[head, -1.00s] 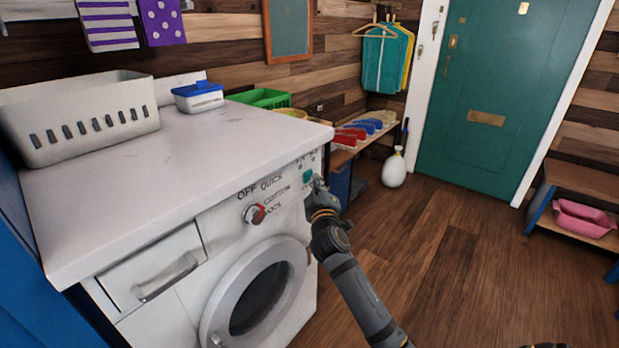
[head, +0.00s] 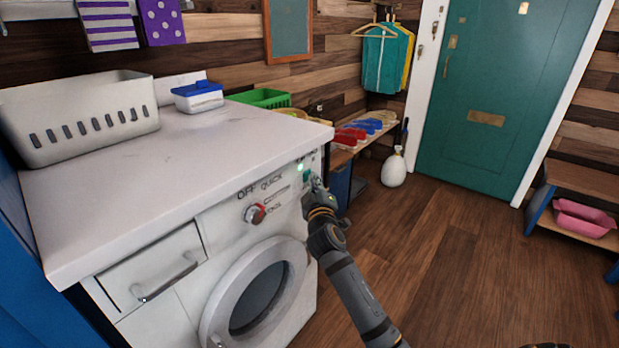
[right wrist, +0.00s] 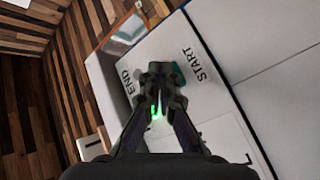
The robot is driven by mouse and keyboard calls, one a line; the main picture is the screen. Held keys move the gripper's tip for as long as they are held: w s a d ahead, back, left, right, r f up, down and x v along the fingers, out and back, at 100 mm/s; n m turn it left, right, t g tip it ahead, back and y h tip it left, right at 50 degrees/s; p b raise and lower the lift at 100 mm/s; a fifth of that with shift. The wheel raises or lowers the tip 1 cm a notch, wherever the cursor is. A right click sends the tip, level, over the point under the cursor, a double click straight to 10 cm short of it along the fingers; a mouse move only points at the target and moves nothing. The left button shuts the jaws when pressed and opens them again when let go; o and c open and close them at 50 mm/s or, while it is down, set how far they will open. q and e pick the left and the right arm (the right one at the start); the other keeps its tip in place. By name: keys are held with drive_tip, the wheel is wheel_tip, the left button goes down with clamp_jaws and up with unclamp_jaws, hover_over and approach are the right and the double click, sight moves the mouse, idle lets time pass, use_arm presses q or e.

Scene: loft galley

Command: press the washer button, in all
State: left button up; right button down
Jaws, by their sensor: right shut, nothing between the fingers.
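The white washer (head: 225,235) stands under the counter, with a red-marked dial (head: 255,213) and a round door (head: 258,297). Its teal button (head: 307,177) is at the right end of the panel, beside a glowing light (head: 300,167). My right gripper (head: 316,184) is shut and empty, its tips at the button. In the right wrist view, the shut fingertips (right wrist: 160,75) partly cover the teal button (right wrist: 179,72), between the words END and START. Whether they touch it is hard to tell. A green glow shows between the fingers. My left gripper is out of view.
A bench (head: 345,152) stands beyond the washer. The wooden floor (head: 440,250) to the right is clear.

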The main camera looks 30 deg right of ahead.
drive_tip(key=shift+s, duration=0.1)
idle(0.3)
drive_tip(key=shift+s+d, duration=0.3)
drive_tip(key=shift+s, duration=0.45)
drive_tip(key=s, duration=0.1)
drive_tip(key=s+d, duration=0.1)
drive_tip(key=s, duration=0.1)
drive_tip(key=s+d, duration=0.1)
drive_tip(key=shift+s, duration=0.3)
idle(0.5)
